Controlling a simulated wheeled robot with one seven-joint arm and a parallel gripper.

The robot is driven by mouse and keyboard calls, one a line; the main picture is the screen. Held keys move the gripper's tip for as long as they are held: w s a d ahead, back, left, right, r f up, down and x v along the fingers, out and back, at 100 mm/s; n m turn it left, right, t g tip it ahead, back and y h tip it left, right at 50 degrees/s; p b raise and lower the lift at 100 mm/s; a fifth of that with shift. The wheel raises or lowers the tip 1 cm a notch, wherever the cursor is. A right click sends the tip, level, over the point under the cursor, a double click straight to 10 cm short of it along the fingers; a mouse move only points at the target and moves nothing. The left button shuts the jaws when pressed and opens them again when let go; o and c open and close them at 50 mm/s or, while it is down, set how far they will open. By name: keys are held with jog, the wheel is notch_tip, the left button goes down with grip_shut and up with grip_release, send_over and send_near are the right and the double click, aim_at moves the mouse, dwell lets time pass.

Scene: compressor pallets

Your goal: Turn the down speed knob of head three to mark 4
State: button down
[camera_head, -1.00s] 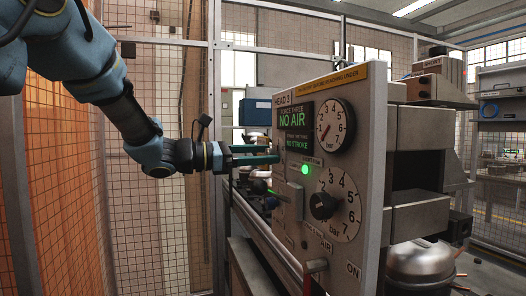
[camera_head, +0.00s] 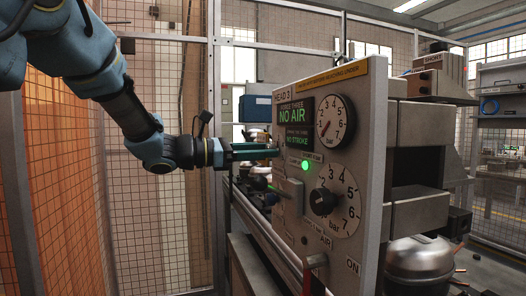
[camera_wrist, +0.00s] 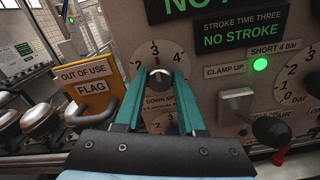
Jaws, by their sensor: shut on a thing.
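The head three panel (camera_head: 335,95) stands right of my gripper in the head view, marked HEAD 3. In the wrist view a small dial (camera_wrist: 143,67) shows marks 2, 3 and 4 above a knob (camera_wrist: 160,80). A label below begins "DOWN SP", the rest covered by my gripper. My gripper (camera_wrist: 161,77) has its two teal fingers shut on this knob, one on each side. The knob's pointer cannot be made out. In the head view my gripper (camera_head: 277,151) reaches the panel's left part, and the knob is hidden there.
A clamp-up switch (camera_wrist: 236,104) and a black knob (camera_wrist: 271,130) stick out to the right. A yellow out-of-use flag (camera_wrist: 90,82) and several dark metal compressors (camera_wrist: 40,122) are at left.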

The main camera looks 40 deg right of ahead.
jog(key=shift+f+b, duration=0.2)
jog(key=shift+b, duration=0.4)
jog(key=m+b, duration=1.1)
jog(key=b, duration=1)
jog(key=shift+m, duration=0.4)
jog(key=c, duration=0.5)
grip_release()
jog(key=shift+r, duration=0.1)
